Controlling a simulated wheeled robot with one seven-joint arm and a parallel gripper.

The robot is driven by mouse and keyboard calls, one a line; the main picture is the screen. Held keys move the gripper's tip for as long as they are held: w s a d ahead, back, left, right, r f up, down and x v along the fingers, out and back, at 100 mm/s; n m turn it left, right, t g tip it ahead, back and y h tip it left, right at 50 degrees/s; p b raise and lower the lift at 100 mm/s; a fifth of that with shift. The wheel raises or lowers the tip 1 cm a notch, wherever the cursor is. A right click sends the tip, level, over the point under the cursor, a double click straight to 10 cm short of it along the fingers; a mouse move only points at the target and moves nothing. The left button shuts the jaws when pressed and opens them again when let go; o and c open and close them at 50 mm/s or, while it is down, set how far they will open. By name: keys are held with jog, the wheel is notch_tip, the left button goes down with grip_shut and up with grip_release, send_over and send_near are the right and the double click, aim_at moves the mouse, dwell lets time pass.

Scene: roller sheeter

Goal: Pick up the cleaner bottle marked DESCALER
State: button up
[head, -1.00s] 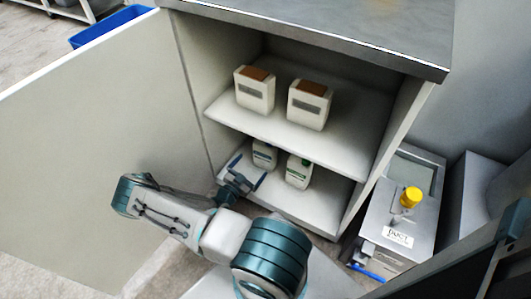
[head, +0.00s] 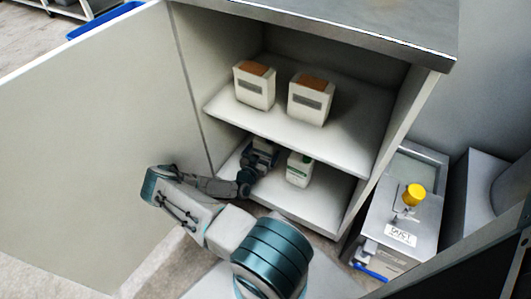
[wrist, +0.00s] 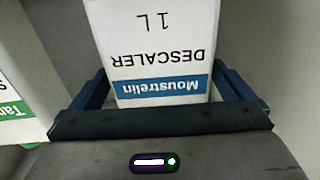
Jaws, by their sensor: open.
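The DESCALER bottle (wrist: 160,48) is white with a blue band, and its label appears upside down in the wrist view. My gripper (wrist: 158,92) is open, with one blue finger on each side of the bottle; whether either finger touches it I cannot tell. In the head view my gripper (head: 262,154) is inside the lower compartment of the cabinet, at the left bottle's place, and hides most of that bottle. A second white bottle with a green label (head: 299,170) stands just to its right; its edge also shows at the left of the wrist view (wrist: 18,105).
The middle shelf (head: 330,140) lies above my gripper and holds two white containers with brown tops (head: 310,98). The open cabinet door (head: 90,140) stands to the left of my arm. A metal box with a yellow knob (head: 414,195) stands right of the cabinet.

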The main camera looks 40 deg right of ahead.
jog(key=b+x, duration=0.1)
jog(key=x, duration=0.3)
jog(key=shift+r, duration=0.1)
jog(key=c, duration=1.4)
jog(key=shift+r, duration=0.1)
jog(key=shift+c, duration=0.4)
